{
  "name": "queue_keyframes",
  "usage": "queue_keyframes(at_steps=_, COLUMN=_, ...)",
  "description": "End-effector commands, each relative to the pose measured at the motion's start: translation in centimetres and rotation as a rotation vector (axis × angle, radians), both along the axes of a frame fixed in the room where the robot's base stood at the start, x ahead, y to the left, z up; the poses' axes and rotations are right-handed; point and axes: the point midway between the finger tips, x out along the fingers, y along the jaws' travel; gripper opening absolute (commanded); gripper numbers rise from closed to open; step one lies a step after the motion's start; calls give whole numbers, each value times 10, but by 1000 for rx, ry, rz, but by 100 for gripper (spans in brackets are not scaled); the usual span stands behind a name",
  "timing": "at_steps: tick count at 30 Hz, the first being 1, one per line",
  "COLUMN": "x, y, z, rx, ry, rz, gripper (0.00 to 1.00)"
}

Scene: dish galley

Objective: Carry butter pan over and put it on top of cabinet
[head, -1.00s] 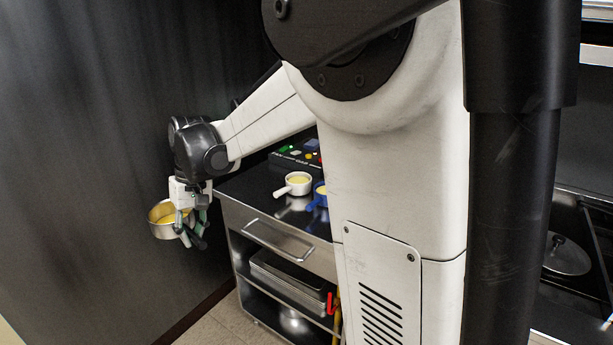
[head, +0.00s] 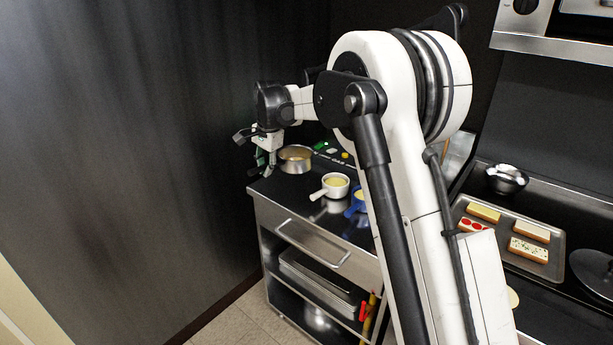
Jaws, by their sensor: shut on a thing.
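The butter pan (head: 296,160), a small steel pan, is at the back left of the cabinet (head: 305,232) top. It looks upright and at or just above the surface; I cannot tell if it touches. My gripper (head: 266,165) is at its left side, shut on the pan, apparently at the handle. The handle is mostly hidden by the fingers, and the pan's contents are hard to make out.
A white pan (head: 336,184) with yellow contents and a partly hidden blue pan (head: 358,202) stand in front of it. A dark panel with coloured blocks (head: 332,150) lies behind. A dark wall (head: 120,150) is close on the left. A tray of slices (head: 522,268) is at right.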

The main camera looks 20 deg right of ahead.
Motion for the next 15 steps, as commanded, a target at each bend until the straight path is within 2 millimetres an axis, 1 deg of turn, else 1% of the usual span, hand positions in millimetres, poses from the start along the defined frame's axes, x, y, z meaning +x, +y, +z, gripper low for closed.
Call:
queue_keyframes(at_steps=2, x=8, y=5, z=0, rx=2, ry=-2, rz=-30, gripper=0)
queue_keyframes(at_steps=5, x=15, y=5, z=-3, rx=4, ry=-3, rz=-52, gripper=0)
queue_keyframes(at_steps=8, x=26, y=-3, z=-11, rx=6, ry=-4, rz=-55, gripper=0)
queue_keyframes(at_steps=15, x=59, y=-28, z=-35, rx=5, ry=-3, rz=-54, gripper=0)
